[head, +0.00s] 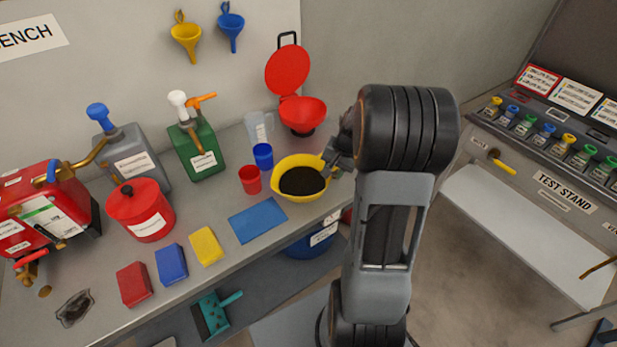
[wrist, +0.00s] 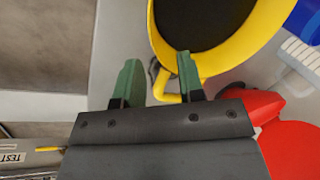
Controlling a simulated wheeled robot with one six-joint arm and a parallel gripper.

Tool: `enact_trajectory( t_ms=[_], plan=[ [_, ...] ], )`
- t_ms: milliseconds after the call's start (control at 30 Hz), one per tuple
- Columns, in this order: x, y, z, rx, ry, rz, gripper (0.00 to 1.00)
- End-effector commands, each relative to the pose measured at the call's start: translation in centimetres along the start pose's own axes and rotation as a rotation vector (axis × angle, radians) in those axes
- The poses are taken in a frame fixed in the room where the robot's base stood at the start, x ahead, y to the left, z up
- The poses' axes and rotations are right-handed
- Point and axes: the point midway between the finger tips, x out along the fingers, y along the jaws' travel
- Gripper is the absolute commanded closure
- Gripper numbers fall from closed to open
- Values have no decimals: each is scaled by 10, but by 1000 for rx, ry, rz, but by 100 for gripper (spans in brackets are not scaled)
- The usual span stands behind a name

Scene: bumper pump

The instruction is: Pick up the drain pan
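The drain pan is a round yellow pan (head: 290,164) with a dark interior, standing on the bench in the head view. In the wrist view the yellow rim (wrist: 222,66) fills the top right, with a yellow loop handle (wrist: 164,94) jutting toward my gripper. My gripper (head: 331,157) is at the pan's right rear side in the head view. In the wrist view my gripper (wrist: 158,78) is open, its green fingers apart, with the handle partly between them, nearer the right finger. I cannot tell whether that finger touches it.
A red funnel with a raised lid (head: 302,112) stands close behind the pan. A blue cup (head: 263,155), red cup (head: 250,179) and clear jug (head: 258,127) stand left of it. A blue cloth (head: 257,220) lies in front. The test stand (head: 560,190) is at right.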

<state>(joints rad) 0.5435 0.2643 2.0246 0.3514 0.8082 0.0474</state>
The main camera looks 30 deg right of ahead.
Motion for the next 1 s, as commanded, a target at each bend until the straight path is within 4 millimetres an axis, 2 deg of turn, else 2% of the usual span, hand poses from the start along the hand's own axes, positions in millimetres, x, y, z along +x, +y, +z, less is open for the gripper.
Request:
enact_trajectory(
  t_ms=[433, 767, 1000],
  plan=[
    [48, 1, 0, -1, -2, 1, 64],
    [53, 1, 0, -1, 0, 0, 64],
    [53, 1, 0, -1, 0, 0, 86]
  ],
)
